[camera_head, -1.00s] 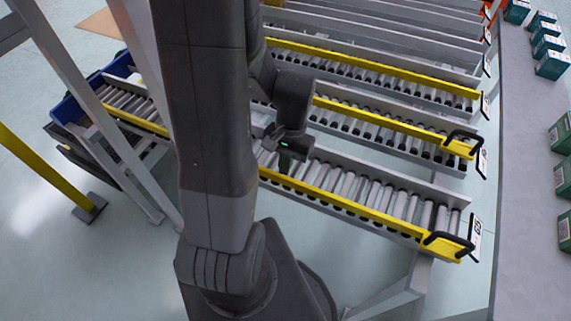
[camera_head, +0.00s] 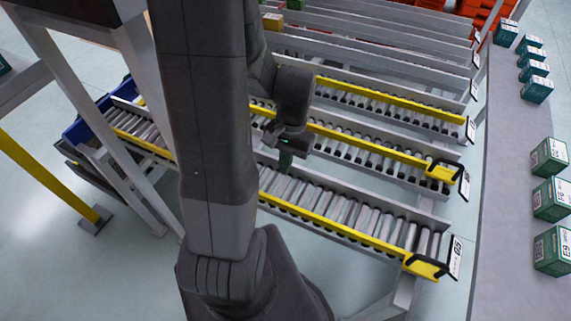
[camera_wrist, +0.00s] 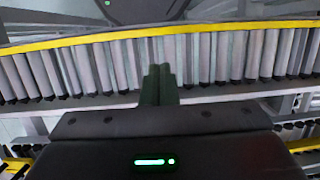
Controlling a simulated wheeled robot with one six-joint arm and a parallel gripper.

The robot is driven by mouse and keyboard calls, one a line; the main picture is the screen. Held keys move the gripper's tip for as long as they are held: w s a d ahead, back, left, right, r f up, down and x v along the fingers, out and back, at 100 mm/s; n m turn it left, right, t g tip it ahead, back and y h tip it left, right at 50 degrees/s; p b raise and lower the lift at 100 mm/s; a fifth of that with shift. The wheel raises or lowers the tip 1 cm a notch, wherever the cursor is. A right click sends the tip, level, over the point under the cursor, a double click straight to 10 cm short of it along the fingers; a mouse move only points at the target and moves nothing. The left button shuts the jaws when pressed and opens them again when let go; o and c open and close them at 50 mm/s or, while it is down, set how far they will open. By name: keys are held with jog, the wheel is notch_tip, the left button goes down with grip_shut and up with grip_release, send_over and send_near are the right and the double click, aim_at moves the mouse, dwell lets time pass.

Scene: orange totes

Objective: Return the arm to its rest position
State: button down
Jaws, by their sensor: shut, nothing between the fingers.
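My arm stands upright at the left of the middle in the head view, bent over at the top with the wrist hanging down. My gripper (camera_head: 285,161) points down over the nearest roller lane (camera_head: 345,212). In the wrist view my gripper (camera_wrist: 158,72) shows its two dark green fingers pressed together with nothing between them. Behind the fingers are the grey rollers and a yellow rail (camera_wrist: 215,28). The fingertips appear above the rollers; whether they touch cannot be told.
Several roller lanes with yellow rails run across the rack. A grey shelf (camera_head: 505,185) at the right bears several green boxes (camera_head: 550,200). Orange totes (camera_head: 485,12) are at the top right. A blue tote (camera_head: 80,132) sits at the left end. Open floor lies at the lower left.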

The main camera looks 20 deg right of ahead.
jog(key=shift+f, duration=0.1)
jog(key=b+x, duration=0.8)
jog(key=x, duration=0.2)
jog(key=shift+a, duration=0.1)
dwell(0.6)
jog(key=p+v, duration=0.9)
jog(key=v, duration=0.2)
jog(key=b+x, duration=1)
jog(key=x, duration=0.1)
jog(key=shift+f, duration=0.15)
jog(key=w+d, duration=0.1)
jog(key=w+d+r, duration=0.1)
jog(key=d, duration=0.1)
jog(key=w+d+p, duration=0.1)
jog(key=shift+w+d+r, duration=0.25)
jog(key=shift+w+r, duration=0.05)
notch_tip(320, 180, up, 9)
jog(key=shift+d+f+p, duration=0.15)
jog(key=shift+d+p, duration=0.15)
jog(key=shift+d, duration=0.1)
